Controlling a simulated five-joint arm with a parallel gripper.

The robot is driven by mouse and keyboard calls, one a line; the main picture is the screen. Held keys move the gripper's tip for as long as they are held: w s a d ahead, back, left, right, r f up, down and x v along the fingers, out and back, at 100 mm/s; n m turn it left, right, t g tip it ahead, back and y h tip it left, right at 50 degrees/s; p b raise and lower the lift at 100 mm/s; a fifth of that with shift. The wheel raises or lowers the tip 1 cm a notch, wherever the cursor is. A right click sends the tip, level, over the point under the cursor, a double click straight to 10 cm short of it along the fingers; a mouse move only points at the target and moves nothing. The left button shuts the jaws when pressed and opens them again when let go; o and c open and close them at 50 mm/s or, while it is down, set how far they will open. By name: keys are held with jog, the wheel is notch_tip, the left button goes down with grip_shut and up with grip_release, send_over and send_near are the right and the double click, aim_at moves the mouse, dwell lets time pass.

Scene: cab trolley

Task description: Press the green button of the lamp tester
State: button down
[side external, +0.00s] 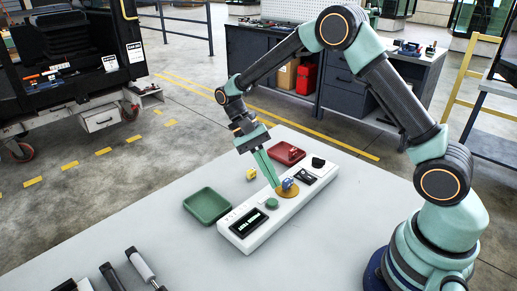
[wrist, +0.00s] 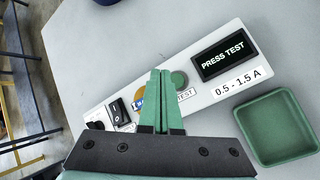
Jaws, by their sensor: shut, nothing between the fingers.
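The lamp tester (side external: 240,236) is a long white box lying on the grey table, and it also shows in the wrist view (wrist: 225,88). Its round green button (side external: 272,203) sits between the dark display and the gold disc. In the wrist view the green button (wrist: 180,79) is just right of my fingertips, above a TEST label. The display (wrist: 223,54) reads PRESS TEST.
A green tray (side external: 207,206) lies left of the tester and a red tray (side external: 287,153) behind it. A small yellow block (side external: 251,174) lies between them. A rocker switch (wrist: 116,110) and black knob (side external: 318,162) are farther along the tester. Dark-and-light tools (side external: 140,264) lie at the front left.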

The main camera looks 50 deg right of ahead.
aim_at(271, 199)
jog(key=shift+f, duration=1.65)
jog(key=shift+f, duration=0.1)
dwell(0.8)
jog(key=shift+f, duration=0.35)
jog(key=shift+f, duration=0.5)
dwell(0.7)
jog(key=shift+r, duration=0.95)
jog(key=shift+r, duration=2.5)
jog(key=shift+r, duration=0.1)
